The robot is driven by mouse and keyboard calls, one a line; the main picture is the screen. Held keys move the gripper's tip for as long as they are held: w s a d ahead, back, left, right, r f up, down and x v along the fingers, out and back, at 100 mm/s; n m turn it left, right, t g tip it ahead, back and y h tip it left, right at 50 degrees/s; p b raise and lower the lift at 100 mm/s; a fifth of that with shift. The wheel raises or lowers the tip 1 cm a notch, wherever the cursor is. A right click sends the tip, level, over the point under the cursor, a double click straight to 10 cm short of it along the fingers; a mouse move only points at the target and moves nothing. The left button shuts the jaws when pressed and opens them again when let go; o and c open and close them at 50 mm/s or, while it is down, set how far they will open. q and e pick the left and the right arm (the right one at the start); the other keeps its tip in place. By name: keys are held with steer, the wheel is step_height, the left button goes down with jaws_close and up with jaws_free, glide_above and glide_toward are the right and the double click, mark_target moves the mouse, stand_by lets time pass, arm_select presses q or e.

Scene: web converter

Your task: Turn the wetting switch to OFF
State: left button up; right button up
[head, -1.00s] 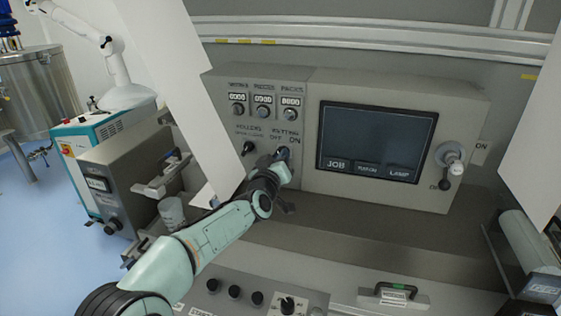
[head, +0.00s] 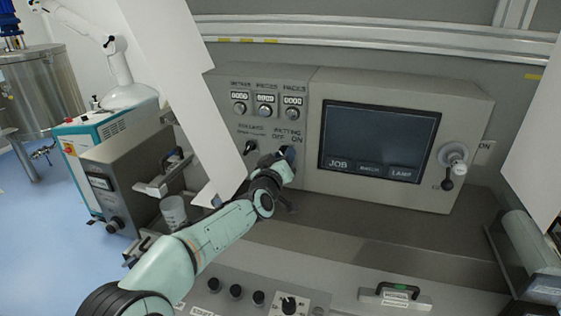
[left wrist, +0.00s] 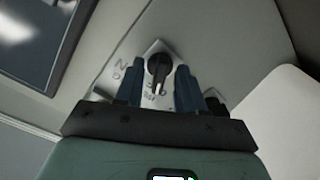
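The wetting switch (left wrist: 158,66) is a black rotary knob on a light square plate, seen in the left wrist view with partly readable lettering around it. In the head view its OFF and ON labels (head: 286,137) show, but my left gripper hides the knob. My left gripper (left wrist: 158,88) has its two dark blue fingers apart, one on each side of the knob, with gaps visible. Whether either finger touches it I cannot tell. In the head view the left gripper (head: 282,158) is at the panel under the labels. My right gripper is not in view.
The rollers switch (head: 250,146) sits just left on the same panel, with several counters and knobs above. A dark screen (head: 380,140) is to the right, with a lever (head: 452,165) beyond it. White slanted panels flank both sides. A lower console (head: 240,290) has more knobs.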

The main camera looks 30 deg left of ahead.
arm_select(q)
steer(key=v, duration=1.3)
steer(key=shift+s, duration=0.15)
steer(key=shift+d, duration=0.1)
